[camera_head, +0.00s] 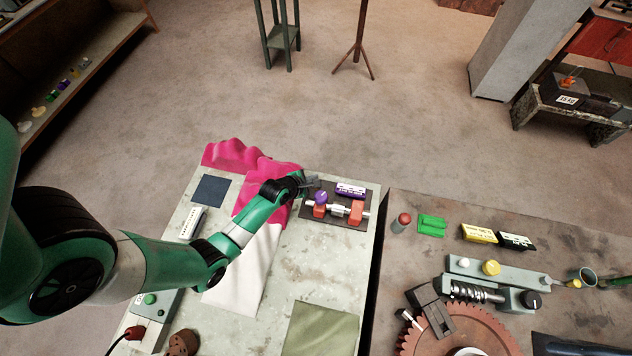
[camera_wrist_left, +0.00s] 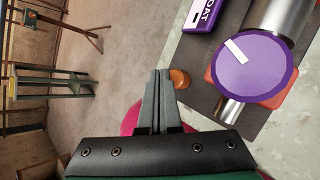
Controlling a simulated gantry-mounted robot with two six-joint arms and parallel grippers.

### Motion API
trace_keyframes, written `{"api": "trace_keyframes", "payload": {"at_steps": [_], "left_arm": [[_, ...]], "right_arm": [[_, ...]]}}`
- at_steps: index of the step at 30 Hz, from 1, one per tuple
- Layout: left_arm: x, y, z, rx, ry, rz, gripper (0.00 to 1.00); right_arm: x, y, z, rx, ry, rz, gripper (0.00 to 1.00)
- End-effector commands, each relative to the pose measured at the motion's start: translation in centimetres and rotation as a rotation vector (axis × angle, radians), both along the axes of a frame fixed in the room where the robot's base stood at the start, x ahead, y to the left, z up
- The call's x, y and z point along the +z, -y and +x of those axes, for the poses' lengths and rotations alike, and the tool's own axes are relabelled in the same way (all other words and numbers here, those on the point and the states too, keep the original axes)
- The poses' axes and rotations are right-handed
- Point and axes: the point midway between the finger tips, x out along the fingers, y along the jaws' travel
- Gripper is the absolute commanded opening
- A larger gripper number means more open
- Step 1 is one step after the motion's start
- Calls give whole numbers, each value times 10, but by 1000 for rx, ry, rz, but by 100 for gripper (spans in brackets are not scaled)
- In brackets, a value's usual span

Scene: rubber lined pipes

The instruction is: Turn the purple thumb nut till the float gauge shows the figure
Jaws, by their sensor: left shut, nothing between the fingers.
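The purple thumb nut (camera_head: 321,197) sits on the left part of a pipe fixture on a dark plate (camera_head: 318,222). In the left wrist view the nut (camera_wrist_left: 262,80) is a large purple disc with a white mark on its face. A purple block with white lettering (camera_head: 351,189) stands behind the pipe; its partly cut-off lettering reads "OAT" in the left wrist view (camera_wrist_left: 203,14). The gauge's figure is not readable. My left gripper (camera_head: 313,183) is shut and empty beside the nut, apart from it. Its fingers (camera_wrist_left: 161,75) show left of the nut in the left wrist view. My right gripper is not in view.
A small orange knob (camera_wrist_left: 180,78) is close beside my left fingertips. Pink cloth (camera_head: 270,172) and white cloth (camera_head: 250,265) lie under my left arm. A second bench with a toothed brown wheel (camera_head: 472,330) stands right, across a gap.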

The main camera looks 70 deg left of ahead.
Motion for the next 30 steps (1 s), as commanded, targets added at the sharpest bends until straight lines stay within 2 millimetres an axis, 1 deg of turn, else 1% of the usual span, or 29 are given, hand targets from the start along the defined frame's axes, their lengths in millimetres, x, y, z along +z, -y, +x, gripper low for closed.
{"api": "trace_keyframes", "payload": {"at_steps": [10,20,30], "left_arm": [[-9,0,0,0,0,0,0],[-8,0,0,0,0,0,0],[-12,0,0,0,0,0,0]], "right_arm": [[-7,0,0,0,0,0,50],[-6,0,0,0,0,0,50],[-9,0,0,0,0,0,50]]}}
